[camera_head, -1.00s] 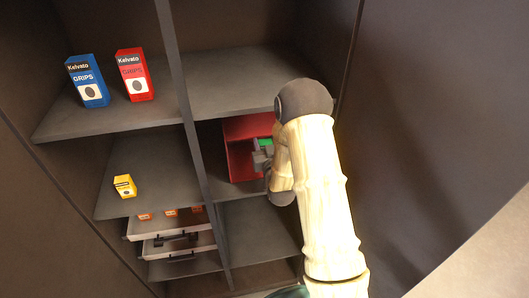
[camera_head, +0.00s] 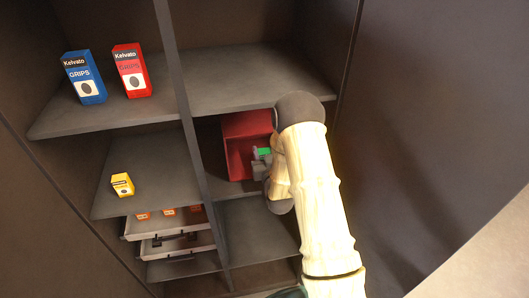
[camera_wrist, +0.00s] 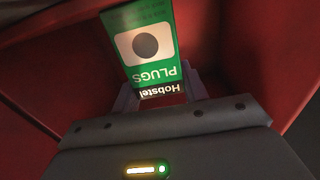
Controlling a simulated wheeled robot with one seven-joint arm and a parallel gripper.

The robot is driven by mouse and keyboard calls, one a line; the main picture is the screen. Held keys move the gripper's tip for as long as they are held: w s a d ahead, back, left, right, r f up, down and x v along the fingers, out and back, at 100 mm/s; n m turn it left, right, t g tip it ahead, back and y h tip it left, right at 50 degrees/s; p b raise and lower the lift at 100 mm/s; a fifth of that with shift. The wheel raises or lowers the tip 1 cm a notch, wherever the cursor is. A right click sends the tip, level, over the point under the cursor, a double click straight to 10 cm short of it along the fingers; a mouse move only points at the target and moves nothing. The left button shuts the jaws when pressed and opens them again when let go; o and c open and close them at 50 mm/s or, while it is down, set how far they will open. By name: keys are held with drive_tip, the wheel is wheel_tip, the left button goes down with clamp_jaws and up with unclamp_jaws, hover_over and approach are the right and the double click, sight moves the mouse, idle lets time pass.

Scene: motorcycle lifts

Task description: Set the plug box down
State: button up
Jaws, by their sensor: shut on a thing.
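The plug box is green with a white panel and reads "PLUGS" and "Hobstel" upside down in the wrist view (camera_wrist: 150,45). My gripper (camera_wrist: 160,92) is shut on it, with a finger on each side of its near end. In the head view the plug box (camera_head: 264,151) shows only as a small green patch at my gripper (camera_head: 262,160). Both are inside a red bin (camera_head: 240,127) in the right column of the cabinet. Red walls (camera_wrist: 265,50) stand around the box in the wrist view. Whether the box touches the bin floor cannot be told.
A blue grips box (camera_head: 83,78) and a red grips box (camera_head: 131,72) stand on the upper left shelf. A small yellow box (camera_head: 122,184) stands on a shelf below. Drawers (camera_head: 175,228) hold orange boxes. The upright divider (camera_head: 180,90) is left of the bin.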

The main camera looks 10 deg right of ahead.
drive_tip(key=shift+s, duration=0.15)
drive_tip(key=o, duration=1.1)
drive_tip(key=shift+c, duration=0.2)
drive_tip(key=shift+o, duration=0.3)
drive_tip(key=shift+r, duration=0.15)
drive_tip(key=s+b, duration=0.1)
drive_tip(key=s, duration=1.1)
drive_tip(key=shift+w, duration=0.15)
